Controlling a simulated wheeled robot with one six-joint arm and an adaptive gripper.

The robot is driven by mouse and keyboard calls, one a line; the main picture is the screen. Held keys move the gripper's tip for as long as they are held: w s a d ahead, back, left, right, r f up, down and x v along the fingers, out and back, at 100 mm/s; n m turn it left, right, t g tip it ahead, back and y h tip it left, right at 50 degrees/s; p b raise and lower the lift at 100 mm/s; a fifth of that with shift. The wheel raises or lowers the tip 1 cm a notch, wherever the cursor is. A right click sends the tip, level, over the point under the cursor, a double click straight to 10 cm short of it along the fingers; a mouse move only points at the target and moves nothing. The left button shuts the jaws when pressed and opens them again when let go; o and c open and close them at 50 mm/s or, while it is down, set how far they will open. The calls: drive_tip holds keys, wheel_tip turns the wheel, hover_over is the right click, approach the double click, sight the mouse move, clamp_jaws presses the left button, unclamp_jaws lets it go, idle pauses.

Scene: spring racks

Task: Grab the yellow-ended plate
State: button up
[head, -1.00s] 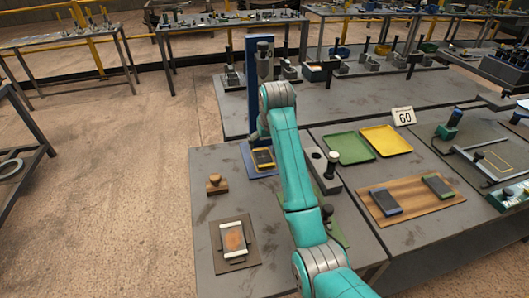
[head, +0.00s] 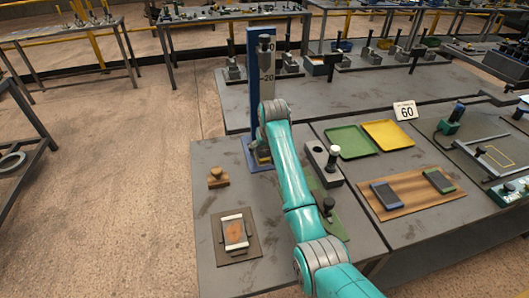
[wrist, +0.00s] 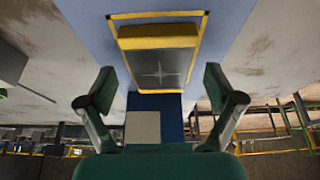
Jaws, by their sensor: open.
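The yellow-ended plate (wrist: 160,68) is dark with a pale cross mark and a raised yellow end block (wrist: 158,37). It lies inside a yellow outline on a blue base (wrist: 215,22). In the head view only a bit of its yellow (head: 262,158) shows beside my arm. My gripper (wrist: 158,88) is open and empty. In the wrist view its two fingers stand left and right of the plate's near end, apart from it. In the head view my gripper is mostly hidden behind my arm.
A blue column (head: 254,80) with a scale rises from the blue base. A wooden knob block (head: 217,179) and a white-ended plate on a brown mat (head: 222,252) stand to the left.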

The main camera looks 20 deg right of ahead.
clamp_jaws()
drive_tip(key=shift+r, duration=0.1)
